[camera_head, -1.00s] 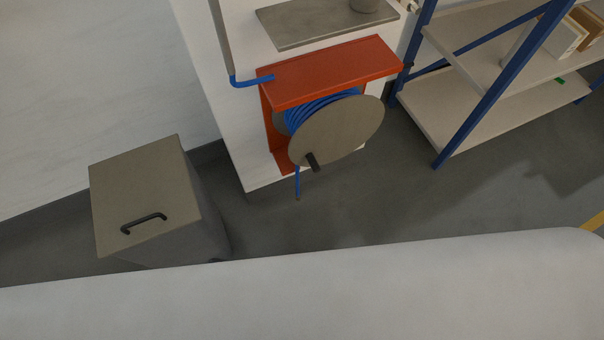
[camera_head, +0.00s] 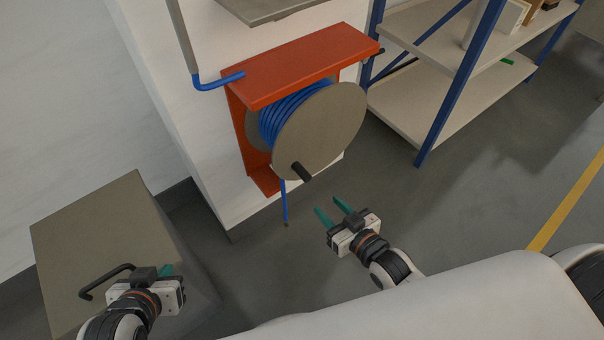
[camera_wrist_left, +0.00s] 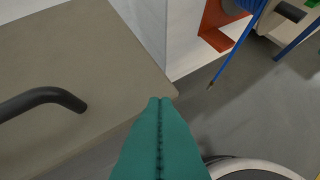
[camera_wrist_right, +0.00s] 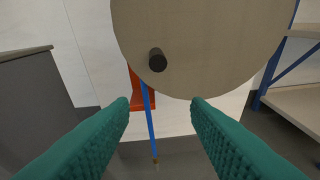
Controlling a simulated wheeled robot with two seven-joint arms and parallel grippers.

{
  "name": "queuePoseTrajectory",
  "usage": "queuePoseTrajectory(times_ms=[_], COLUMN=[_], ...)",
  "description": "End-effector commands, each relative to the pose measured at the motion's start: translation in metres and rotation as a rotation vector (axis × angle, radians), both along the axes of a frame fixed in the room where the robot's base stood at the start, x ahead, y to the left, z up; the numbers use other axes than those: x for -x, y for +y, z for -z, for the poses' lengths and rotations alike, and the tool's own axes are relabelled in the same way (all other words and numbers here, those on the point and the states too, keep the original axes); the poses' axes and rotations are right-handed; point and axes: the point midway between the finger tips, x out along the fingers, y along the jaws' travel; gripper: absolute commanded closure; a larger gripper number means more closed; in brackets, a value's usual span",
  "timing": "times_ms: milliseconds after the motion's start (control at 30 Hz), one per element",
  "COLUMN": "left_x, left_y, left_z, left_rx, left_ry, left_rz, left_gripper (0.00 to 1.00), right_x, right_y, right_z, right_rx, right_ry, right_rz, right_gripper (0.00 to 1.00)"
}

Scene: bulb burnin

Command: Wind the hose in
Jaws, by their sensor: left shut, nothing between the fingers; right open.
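The hose reel (camera_head: 325,125) hangs in an orange-red bracket (camera_head: 305,62) on the white wall block. Blue hose (camera_head: 285,108) is wound on it, and a short free end (camera_head: 285,205) hangs below, clear of the floor as far as I can tell. A black crank handle (camera_head: 301,172) sticks out low on the disc; it also shows in the right wrist view (camera_wrist_right: 157,60). My right gripper (camera_head: 332,208) is open and empty, below and in front of the handle. My left gripper (camera_head: 166,270) is shut and empty over the grey box; its green fingers meet in the left wrist view (camera_wrist_left: 160,110).
A grey lidded box (camera_head: 95,225) with a black handle (camera_head: 105,280) stands at left, close to my left gripper. Blue-framed shelving (camera_head: 425,100) stands at right. A shelf plate (camera_head: 265,8) sits above the bracket. Floor between reel and shelving is clear.

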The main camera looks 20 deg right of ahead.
Motion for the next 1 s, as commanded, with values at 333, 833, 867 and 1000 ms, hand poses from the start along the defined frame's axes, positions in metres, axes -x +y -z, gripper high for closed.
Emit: queuePoseTrajectory(times_ms=[333,833,867,1000], left_x=[-0.016,-0.057,-0.060,-0.067], left_y=[-0.006,-0.025,-0.026,-0.031], left_z=[-0.015,-0.058,-0.063,-0.082], left_rx=[0.024,0.108,0.114,0.144], left_ry=[-0.107,-0.469,-0.501,-0.623], left_rz=[0.008,0.035,0.036,0.044], left_gripper=[1.00,1.00,1.00,1.00], right_x=[-0.001,-0.072,-0.077,-0.097], right_y=[-0.006,0.019,0.021,0.028], right_z=[-0.008,-0.008,-0.009,-0.009], right_rx=[-0.102,-0.109,-0.109,-0.108], right_ry=[-0.224,-0.244,-0.244,-0.242], right_rz=[-0.048,-0.051,-0.051,-0.051], right_gripper=[0.57,0.57,0.57,0.57])
